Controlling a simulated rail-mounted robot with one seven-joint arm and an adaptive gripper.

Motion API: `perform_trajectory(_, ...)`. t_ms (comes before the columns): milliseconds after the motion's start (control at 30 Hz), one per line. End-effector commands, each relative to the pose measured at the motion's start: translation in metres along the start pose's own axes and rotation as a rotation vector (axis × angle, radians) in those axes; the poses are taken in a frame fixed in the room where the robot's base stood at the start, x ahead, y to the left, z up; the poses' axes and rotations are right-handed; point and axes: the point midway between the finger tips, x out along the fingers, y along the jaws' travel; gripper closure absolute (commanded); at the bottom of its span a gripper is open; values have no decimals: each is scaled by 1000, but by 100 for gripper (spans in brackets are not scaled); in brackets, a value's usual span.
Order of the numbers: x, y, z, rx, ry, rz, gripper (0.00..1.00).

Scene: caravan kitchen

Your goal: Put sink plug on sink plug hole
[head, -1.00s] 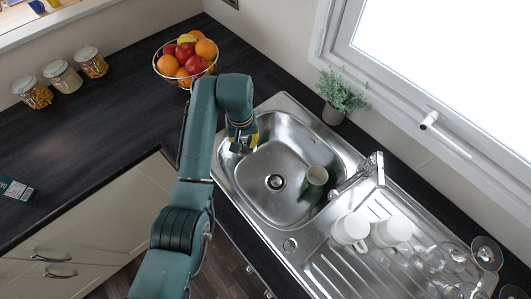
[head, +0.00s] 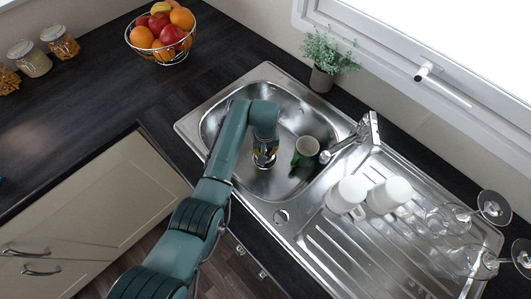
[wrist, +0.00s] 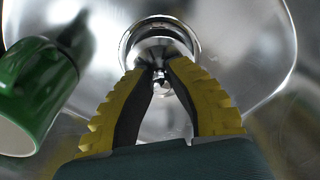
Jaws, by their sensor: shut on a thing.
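My gripper (head: 264,160) points down into the sink basin (head: 221,122), over its plug hole. In the wrist view my gripper's yellow-and-black fingers (wrist: 161,72) are closed to a narrow gap at the tips, on the small metal knob of the sink plug (wrist: 159,84). The ring of the plug hole (wrist: 190,32) shows just behind the fingertips. The plug overlaps the hole in this view; I cannot tell whether it touches or sits in it. In the head view my gripper hides both the plug and most of the hole.
A green mug (head: 306,150) lies in the basin right of my gripper; it shows in the wrist view (wrist: 35,85) at left. The tap (head: 345,142) reaches over the basin edge. White mugs (head: 347,194) and glasses (head: 455,218) stand on the drainboard. A plant (head: 323,62) stands behind.

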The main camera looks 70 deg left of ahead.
Motion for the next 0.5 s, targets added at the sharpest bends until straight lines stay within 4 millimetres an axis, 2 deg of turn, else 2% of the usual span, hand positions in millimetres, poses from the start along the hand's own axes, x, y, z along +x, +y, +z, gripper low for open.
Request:
perform_trajectory(100,17,0,1,0,-1,0,100)
perform_trajectory(467,23,0,1,0,0,0,100)
perform_trajectory(500,22,0,1,0,0,0,77)
